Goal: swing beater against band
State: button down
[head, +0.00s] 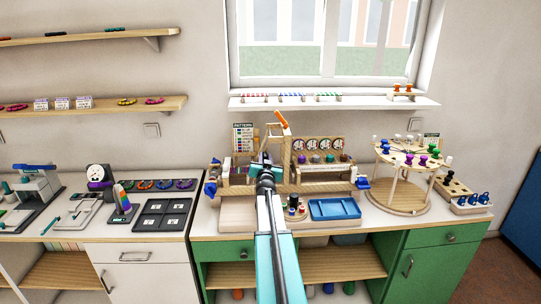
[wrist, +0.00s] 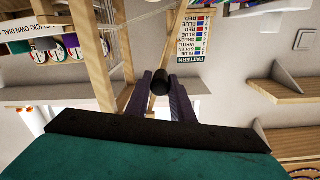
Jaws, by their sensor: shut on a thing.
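My gripper (head: 265,160) is at the front of the wooden bead loom in the head view, and my arm hides part of the frame. In the wrist view my gripper (wrist: 160,88) is shut on a dark rounded knob (wrist: 160,80), which seems to be the beater's handle. A wooden bar (wrist: 176,35) rises close behind the knob. In the head view a wooden upright with an orange top (head: 281,118) stands just behind my gripper. The coloured band (head: 242,168) shows left of my gripper. Where the beater meets the band is hidden.
A pattern card (head: 243,137) stands behind the loom, also visible in the wrist view (wrist: 192,38). A blue tray (head: 334,209) and a round peg stand (head: 397,206) are to the right. A dark compartment tray (head: 162,216) is on the left counter.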

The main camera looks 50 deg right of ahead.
jog(key=shift+w+r+m, duration=0.15)
jog(key=shift+r+m, duration=0.15)
